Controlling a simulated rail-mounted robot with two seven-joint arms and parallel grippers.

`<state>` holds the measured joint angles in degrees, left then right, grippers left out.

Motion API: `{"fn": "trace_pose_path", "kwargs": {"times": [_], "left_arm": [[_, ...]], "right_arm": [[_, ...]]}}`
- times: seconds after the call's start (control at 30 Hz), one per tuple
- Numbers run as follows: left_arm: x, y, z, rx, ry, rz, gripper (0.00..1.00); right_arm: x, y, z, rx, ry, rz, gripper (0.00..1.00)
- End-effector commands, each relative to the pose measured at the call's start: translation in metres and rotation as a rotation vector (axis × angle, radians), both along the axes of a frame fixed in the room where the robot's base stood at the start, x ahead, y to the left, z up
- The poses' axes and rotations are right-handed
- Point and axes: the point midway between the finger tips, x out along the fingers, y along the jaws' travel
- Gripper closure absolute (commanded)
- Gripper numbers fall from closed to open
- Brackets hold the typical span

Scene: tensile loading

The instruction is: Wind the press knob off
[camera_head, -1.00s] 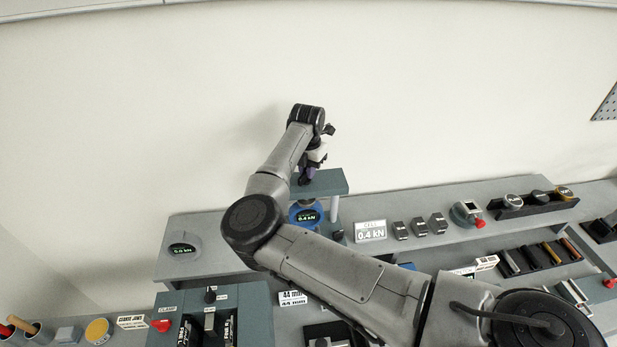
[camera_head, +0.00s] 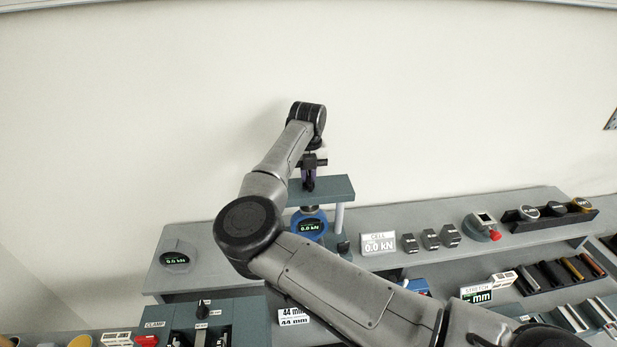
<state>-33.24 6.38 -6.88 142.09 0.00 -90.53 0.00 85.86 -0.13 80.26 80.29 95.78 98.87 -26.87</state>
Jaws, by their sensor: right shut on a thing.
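The press stands on the back shelf, with a teal top plate (camera_head: 332,189) on a light post. A blue load cell (camera_head: 309,224) sits under the plate, and its display reads 0.0 kN. My right gripper (camera_head: 309,182) points down at the top of the press and is shut there. The knob itself is hidden by the gripper and arm. The left gripper is not in view.
A CELL sign (camera_head: 378,244) reading 0.0 kN stands right of the press. A round gauge (camera_head: 175,257) sits at the shelf's left. Several small dark blocks and a red-knobbed device (camera_head: 481,227) stand to the right. The CLAMP box (camera_head: 205,325) is at the front left.

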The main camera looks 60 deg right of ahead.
Motion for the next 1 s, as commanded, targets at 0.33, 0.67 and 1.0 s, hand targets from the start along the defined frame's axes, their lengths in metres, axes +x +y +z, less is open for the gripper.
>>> {"fn": "trace_pose_path", "kwargs": {"times": [0.33, 0.67, 1.0], "left_arm": [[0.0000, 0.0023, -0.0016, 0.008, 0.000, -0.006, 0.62], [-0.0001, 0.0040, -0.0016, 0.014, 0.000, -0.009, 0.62], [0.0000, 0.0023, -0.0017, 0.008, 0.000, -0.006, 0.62]], "right_arm": [[0.0001, 0.0002, 0.0012, -0.001, 0.001, 0.018, 1.00], [0.0002, 0.0002, 0.0011, -0.001, -0.001, 0.017, 0.74], [0.0003, 0.0002, 0.0005, 0.000, 0.000, 0.017, 0.62]]}}
